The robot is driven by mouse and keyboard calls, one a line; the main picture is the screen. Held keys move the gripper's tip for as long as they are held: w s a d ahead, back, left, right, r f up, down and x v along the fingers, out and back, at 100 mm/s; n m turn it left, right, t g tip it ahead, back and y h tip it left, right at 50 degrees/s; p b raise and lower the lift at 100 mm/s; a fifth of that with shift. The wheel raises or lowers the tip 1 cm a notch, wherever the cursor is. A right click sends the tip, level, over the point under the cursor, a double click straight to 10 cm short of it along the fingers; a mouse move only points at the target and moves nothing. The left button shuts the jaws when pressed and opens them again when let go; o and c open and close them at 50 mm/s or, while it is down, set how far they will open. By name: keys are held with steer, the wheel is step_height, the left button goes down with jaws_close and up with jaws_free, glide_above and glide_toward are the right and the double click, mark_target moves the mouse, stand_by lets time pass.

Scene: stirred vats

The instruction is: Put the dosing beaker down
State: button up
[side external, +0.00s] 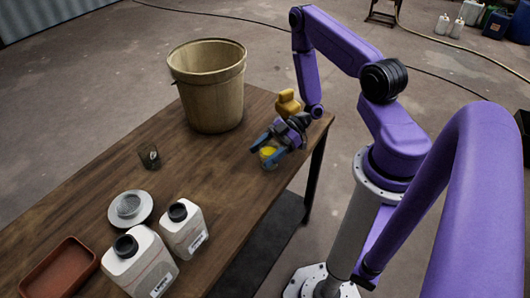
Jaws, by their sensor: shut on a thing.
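The dosing beaker (268,156) is small, with yellow showing at its top. It is low over the right part of the wooden table (215,165), near the table's edge. My gripper (266,149) is shut on it, with a blue finger on each side. The fingers hide part of the beaker. I cannot tell whether its base touches the tabletop.
A large tan bucket (209,95) stands behind the gripper. A small dark cup (149,156), a round silver dish (130,209), two white jugs with black caps (140,270) (184,232) and a reddish tray (58,270) are to the left. The table's middle is clear.

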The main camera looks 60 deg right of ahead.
steer(key=shift+f, duration=0.1)
steer(key=o, duration=1.2)
steer(key=shift+c, duration=0.2)
steer(key=shift+d+r, duration=0.25)
steer(key=shift+d, duration=0.05)
steer(key=v, duration=1.1)
steer(key=shift+s+d, duration=0.15)
steer(key=shift+s, duration=0.05)
